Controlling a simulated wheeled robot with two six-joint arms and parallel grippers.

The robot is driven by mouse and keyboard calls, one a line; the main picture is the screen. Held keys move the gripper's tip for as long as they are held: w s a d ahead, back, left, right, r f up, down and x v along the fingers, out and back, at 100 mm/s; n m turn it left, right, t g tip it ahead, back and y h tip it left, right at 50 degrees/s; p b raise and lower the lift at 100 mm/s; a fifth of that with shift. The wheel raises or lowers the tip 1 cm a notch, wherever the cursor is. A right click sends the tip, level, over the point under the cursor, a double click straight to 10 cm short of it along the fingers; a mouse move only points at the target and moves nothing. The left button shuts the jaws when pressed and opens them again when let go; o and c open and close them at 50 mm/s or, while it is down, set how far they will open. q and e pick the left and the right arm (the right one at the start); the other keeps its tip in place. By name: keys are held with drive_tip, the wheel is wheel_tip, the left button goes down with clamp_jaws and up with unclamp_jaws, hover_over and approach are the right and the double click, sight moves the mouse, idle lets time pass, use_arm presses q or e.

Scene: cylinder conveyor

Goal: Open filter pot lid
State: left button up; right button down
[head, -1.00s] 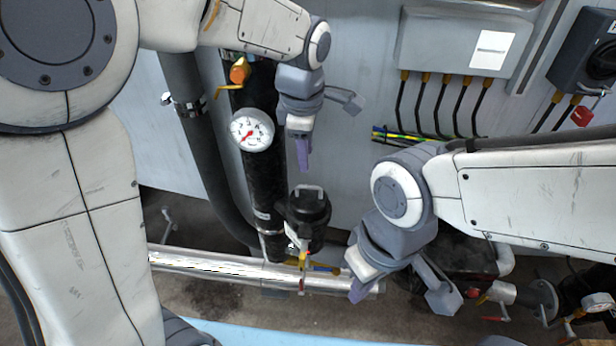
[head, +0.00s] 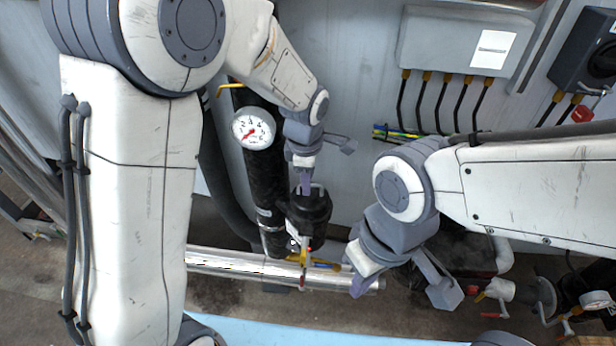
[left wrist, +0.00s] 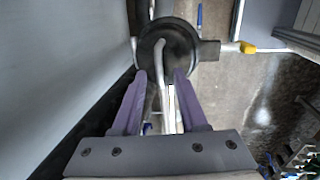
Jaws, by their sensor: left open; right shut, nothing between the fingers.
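The filter pot (head: 308,222) is a black cylinder beside the black vertical pipe, in the middle of the head view. Its round dark lid (left wrist: 178,38) shows from above in the left wrist view, with a pale bar handle (left wrist: 161,60) across it. My left gripper (head: 306,190) points down just above the lid, at the handle. In the left wrist view its two purple fingers (left wrist: 160,76) are apart, one on each side of the handle; contact cannot be told. My right gripper (head: 358,288) is shut and empty, lower right of the pot.
A round gauge (head: 253,128) sits on the black pipe to the left of my left gripper. A steel pipe (head: 228,263) with yellow-handled valve parts (head: 300,258) runs below the pot. A grey box with cables (head: 455,45) hangs on the wall.

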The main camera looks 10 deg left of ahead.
use_arm(q)
clamp_jaws()
idle(1.4)
